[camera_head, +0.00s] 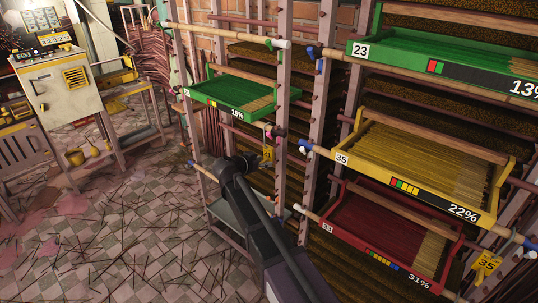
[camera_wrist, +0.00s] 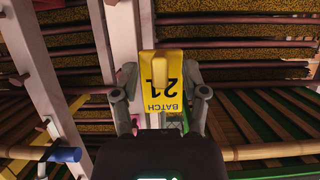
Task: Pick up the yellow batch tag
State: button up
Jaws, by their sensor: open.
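A yellow batch tag marked "BATCH 21" (camera_wrist: 170,95) hangs upside down in the middle of the wrist view, with a yellow raised piece at its upper middle. My gripper (camera_wrist: 160,78) is open, one finger on each side of the tag. Whether either finger touches it I cannot tell. In the head view the small yellow tag (camera_head: 267,154) hangs below the green 19% tray, just right of my gripper (camera_head: 247,159). Another yellow tag marked 35 (camera_head: 486,265) hangs at the lower right, beside the red tray.
A green tray (camera_head: 228,108) is above the tag. Rack posts (camera_head: 311,125) and protruding poles stand close to my arm. Yellow (camera_head: 400,188) and red (camera_head: 375,257) trays are at right. A control cabinet (camera_head: 62,88) stands left; tiled floor (camera_head: 110,225) between is littered with sticks.

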aim_at(267, 153)
dwell(0.4)
grip_shut()
jog(key=shift+r, duration=0.15)
notch_tip(267, 153, up, 3)
jog(key=p, duration=0.3)
jog(key=shift+r, duration=0.1)
jog(key=shift+s+a+r+p, duration=0.15)
jog(key=shift+s+r+p, duration=0.1)
jog(key=shift+p, duration=0.2)
jog(key=s+a+r+p, duration=0.1)
jog(key=s+a, duration=0.7)
jog(key=s, duration=0.5)
jog(key=shift+s+r, duration=0.1)
jog(key=shift+r, duration=0.1)
jog(key=shift+r+p, duration=1.15)
jog(key=shift+p, duration=0.2)
